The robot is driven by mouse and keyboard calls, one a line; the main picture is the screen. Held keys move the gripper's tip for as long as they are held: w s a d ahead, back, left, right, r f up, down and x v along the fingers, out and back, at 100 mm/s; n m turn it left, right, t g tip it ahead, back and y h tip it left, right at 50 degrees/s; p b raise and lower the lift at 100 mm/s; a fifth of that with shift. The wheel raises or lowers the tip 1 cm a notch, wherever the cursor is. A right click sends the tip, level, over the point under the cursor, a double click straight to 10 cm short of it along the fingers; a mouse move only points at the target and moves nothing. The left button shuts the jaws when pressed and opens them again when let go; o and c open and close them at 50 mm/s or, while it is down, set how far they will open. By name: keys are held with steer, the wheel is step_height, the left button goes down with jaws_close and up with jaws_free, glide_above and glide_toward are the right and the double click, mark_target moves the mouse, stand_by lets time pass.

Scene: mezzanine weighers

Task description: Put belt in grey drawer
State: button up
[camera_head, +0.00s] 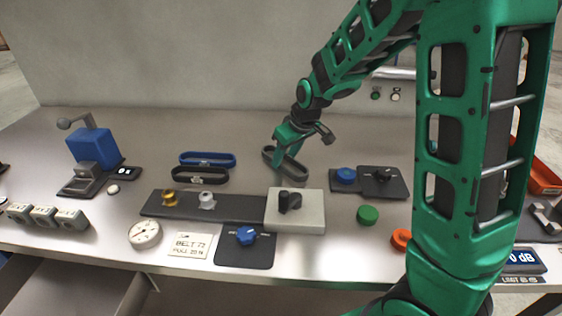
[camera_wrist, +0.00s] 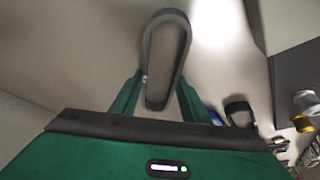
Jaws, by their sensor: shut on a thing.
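My gripper (camera_head: 287,148) is shut on a dark grey belt (camera_head: 299,174), a closed loop. The belt is tilted just above or at the table towards the back; I cannot tell if it touches. In the wrist view the same belt (camera_wrist: 167,14) stands out beyond the green fingers (camera_wrist: 165,84), which press on its two sides. A blue belt (camera_head: 207,164) and a black belt (camera_head: 200,181) stand on the table to the left. A grey drawer (camera_head: 65,290) shows open below the table's front edge at lower left, partly cut off by the frame.
A dark strip with fittings (camera_head: 235,209) and a grey block with a black knob (camera_head: 309,217) lie in front of the belt. A dial gauge (camera_head: 144,234), a label card (camera_head: 190,246) and a blue-knob plate (camera_head: 262,255) line the front. A blue press (camera_head: 95,147) stands left.

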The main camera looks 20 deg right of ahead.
steer(key=shift+r, duration=0.55)
steer(key=r, duration=0.2)
steer(key=a+r, duration=0.1)
steer(key=r, duration=0.1)
steer(key=shift+s+a, duration=0.1)
steer(key=shift+s, duration=0.3)
steer(key=s+a+r, duration=0.6)
steer(key=s+a, duration=0.1)
steer(key=shift+a, duration=0.3)
steer(key=shift+d, duration=0.15)
